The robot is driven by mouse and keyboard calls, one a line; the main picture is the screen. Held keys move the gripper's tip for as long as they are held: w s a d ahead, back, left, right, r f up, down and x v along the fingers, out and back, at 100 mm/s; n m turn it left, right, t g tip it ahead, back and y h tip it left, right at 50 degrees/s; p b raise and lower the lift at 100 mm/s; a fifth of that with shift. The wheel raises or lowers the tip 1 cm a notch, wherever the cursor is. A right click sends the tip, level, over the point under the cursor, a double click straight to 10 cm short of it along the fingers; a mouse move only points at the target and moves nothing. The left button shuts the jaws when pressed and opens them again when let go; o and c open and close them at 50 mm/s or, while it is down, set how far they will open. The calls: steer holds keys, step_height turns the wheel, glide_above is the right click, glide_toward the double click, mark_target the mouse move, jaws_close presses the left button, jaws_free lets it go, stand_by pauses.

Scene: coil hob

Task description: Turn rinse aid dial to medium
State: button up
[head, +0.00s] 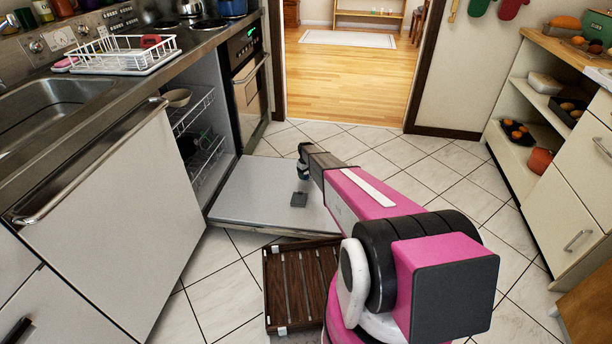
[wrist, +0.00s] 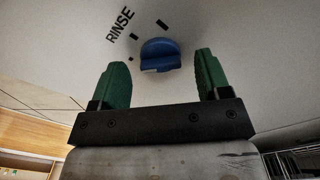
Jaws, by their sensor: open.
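The rinse aid dial (wrist: 160,55) is a blue round knob with a raised grip, on a pale panel in the wrist view. Black marks of different sizes and the word RINSE (wrist: 120,25) are printed to its upper left and above it. I cannot tell which mark the dial points to. My gripper (wrist: 164,68) has two green fingers, open, one on each side of the dial and apart from it. In the head view the arm reaches over the open dishwasher door (head: 255,190), with my gripper (head: 303,165) above it. The dial is not visible there.
A grey square piece (head: 299,199) is on the lowered door. Dishwasher racks (head: 205,150) stand behind it at the left. A slatted wooden mat (head: 298,283) lies on the tiled floor in front. Shelves (head: 530,150) stand at the right; the floor between is clear.

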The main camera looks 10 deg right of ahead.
steer(key=shift+f, duration=0.35)
steer(key=c, duration=0.9)
